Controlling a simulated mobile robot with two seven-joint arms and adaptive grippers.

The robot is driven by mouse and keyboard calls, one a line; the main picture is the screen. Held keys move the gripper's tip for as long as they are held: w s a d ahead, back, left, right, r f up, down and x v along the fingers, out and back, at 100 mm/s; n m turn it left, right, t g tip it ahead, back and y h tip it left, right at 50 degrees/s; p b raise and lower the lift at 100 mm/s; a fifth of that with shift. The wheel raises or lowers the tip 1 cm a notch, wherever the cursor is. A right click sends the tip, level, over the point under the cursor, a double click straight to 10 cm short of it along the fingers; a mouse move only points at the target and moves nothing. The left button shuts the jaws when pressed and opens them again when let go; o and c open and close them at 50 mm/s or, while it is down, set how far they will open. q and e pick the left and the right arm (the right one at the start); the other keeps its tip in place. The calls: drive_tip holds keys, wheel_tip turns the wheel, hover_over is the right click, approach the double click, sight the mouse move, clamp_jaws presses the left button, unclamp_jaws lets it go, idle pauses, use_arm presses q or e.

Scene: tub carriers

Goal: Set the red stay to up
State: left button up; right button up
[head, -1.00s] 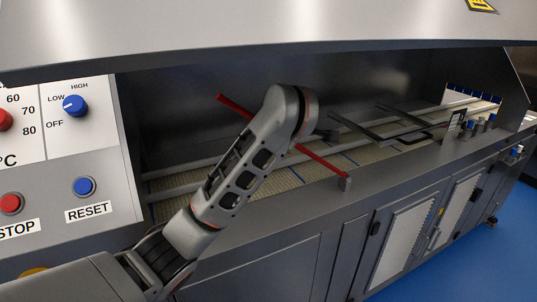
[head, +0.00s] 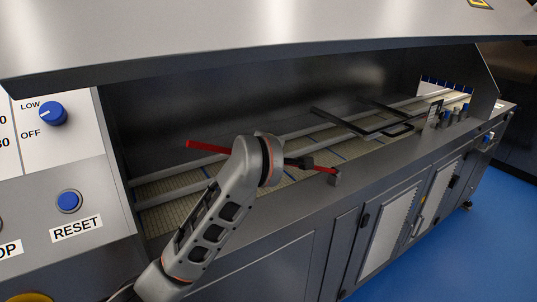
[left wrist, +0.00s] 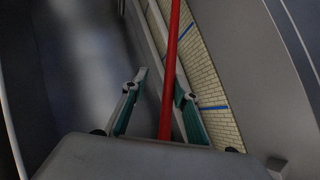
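The red stay (head: 205,147) is a thin red bar in the head view. It runs from a small grey bracket (head: 334,179) on the machine's front ledge, leftward over the slatted conveyor bed, sloping up slightly in the picture. My left arm hides its middle. My left gripper (head: 304,163) is at the stay near its bracket end, its fingers small and dark there. In the left wrist view the red stay (left wrist: 174,45) passes between the open fingers of my left gripper (left wrist: 161,82), closer to the right finger. I cannot tell whether they touch. My right gripper is not in view.
The raised grey hood (head: 260,35) hangs over the opening. Black bar frames (head: 365,122) lie over the rails farther right. The control panel (head: 70,165) with blue knob and RESET button is at left. The front ledge (head: 400,155) runs along the near side.

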use_arm(q)
drive_tip(key=v, duration=0.9)
idle(0.8)
drive_tip(key=shift+s+f, duration=0.1)
drive_tip(key=shift+f, duration=0.05)
idle(0.4)
